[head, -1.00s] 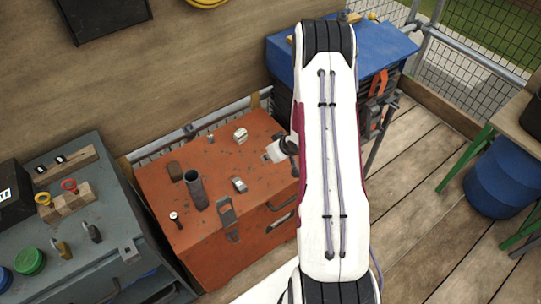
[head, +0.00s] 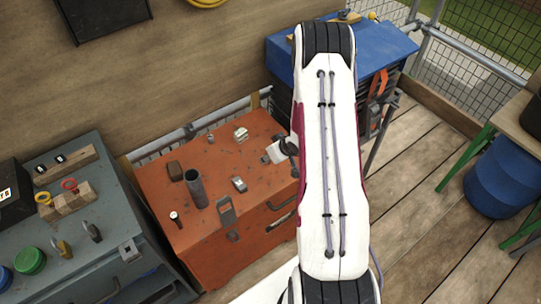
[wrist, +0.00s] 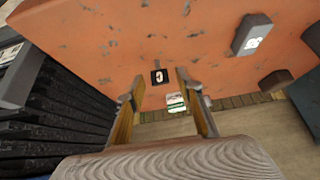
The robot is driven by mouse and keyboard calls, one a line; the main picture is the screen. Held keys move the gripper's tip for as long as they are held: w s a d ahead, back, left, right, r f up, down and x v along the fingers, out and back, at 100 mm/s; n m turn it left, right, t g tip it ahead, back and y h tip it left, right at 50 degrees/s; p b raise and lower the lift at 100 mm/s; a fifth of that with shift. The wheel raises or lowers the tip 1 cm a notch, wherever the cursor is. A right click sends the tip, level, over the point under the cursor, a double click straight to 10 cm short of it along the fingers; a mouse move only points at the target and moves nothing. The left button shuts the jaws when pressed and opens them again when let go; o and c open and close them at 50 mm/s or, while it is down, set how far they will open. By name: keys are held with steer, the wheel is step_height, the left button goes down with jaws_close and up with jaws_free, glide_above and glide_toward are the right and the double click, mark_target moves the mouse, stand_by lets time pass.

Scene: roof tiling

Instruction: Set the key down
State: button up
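In the wrist view, a small black square piece with a white mark and a short grey stem (wrist: 159,76) shows between my fingertips against the orange chest top (wrist: 110,55). It looks like the key. The orange chest (head: 215,150) stands left of my arm.
A grey block (wrist: 252,35) and a brown block (wrist: 275,80) are right of my fingers. A green and white item (wrist: 176,102) lies beyond them. Black stacked cases (wrist: 45,120) stand left.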

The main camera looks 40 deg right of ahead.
steer(key=shift+r, duration=0.15)
steer(key=v, duration=1.2)
stand_by(0.3)
stand_by(0.6)
steer(key=s+a+r+h, duration=0.1)
steer(key=a+r+h, duration=0.15)
steer(key=r, duration=0.85)
steer(key=s+a+r+h, duration=0.2)
steer(key=a+r, duration=0.2)
steer(key=r, duration=0.8)
steer(key=s+a+r+y, duration=0.1)
steer(key=s+a+r, duration=0.2)
steer(key=s+a, duration=0.3)
steer(key=s+a+r+y, duration=0.2)
steer(key=s+a+r, duration=0.1)
steer(key=s+a, duration=0.3)
steer(key=s+a+r+g+y, duration=0.1)
steer(key=s+a+r, duration=0.2)
steer(key=s+a, duration=0.3)
steer(key=shift+a, duration=0.35)
